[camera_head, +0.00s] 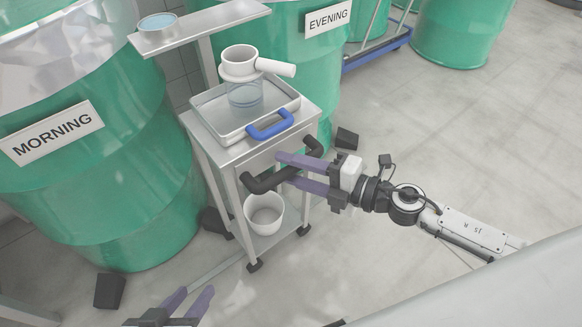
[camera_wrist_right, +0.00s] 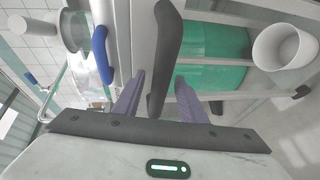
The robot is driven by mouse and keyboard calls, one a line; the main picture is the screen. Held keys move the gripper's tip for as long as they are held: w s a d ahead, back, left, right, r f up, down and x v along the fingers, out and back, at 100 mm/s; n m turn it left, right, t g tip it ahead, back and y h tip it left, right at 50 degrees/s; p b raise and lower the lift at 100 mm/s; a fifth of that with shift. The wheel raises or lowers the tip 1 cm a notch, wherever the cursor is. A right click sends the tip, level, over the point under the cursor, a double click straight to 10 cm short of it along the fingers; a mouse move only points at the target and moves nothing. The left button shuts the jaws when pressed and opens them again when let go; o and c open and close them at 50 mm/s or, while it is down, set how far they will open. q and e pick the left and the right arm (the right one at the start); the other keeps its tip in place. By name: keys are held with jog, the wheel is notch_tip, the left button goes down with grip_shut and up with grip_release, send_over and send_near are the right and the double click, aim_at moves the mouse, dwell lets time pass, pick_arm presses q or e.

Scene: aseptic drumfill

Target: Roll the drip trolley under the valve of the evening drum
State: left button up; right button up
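The drip trolley is a small metal cart (camera_head: 231,157) with a black push handle (camera_head: 262,184) on its near side. It stands between the green drum labelled MORNING (camera_head: 120,190) and the green drum labelled EVENING (camera_head: 318,75). I cannot make out a valve on the evening drum. My right gripper (camera_head: 282,170) is at the handle, with its purple fingers apart. In the right wrist view the handle (camera_wrist_right: 168,50) lies between the open fingers (camera_wrist_right: 158,92), without a clear grip on it. My left gripper (camera_head: 198,292) is open and empty at the bottom edge, away from the trolley.
The trolley's top holds a tray (camera_head: 205,122) with a blue handle, a clear jar and a white cup-like piece (camera_head: 240,66). A white bucket (camera_head: 264,222) sits on its lower shelf. Dark blocks (camera_head: 109,291) lie by the drums.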

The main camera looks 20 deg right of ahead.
grip_shut()
jog(key=shift+w, duration=0.1)
